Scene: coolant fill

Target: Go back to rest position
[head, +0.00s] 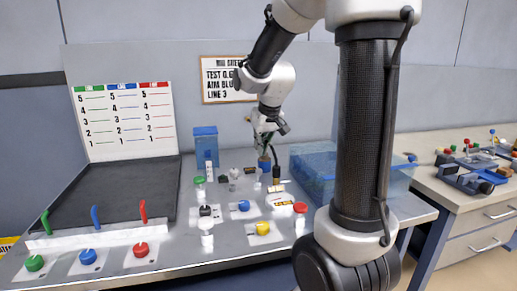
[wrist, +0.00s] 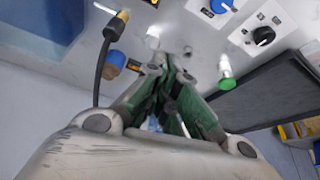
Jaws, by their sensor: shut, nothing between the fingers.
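My gripper (head: 264,143) hangs above the back middle of the bench (head: 170,207), pointing down. In the wrist view my gripper (wrist: 163,62) has its fingers together, with nothing seen between them. My arm reaches over the bench from the right and hides part of it. Below the gripper are a black cable with a brass-coloured end (wrist: 123,16) and a blue cylinder (wrist: 115,60). I cannot tell their exact distance from the fingers.
A board with green, blue and red level scales (head: 123,120) stands at the back left. Green, blue and red levers and knobs line the bench front. A blue container (head: 205,146) and a translucent blue tank (head: 310,175) flank the gripper. A green-capped bottle (wrist: 226,75) is close by.

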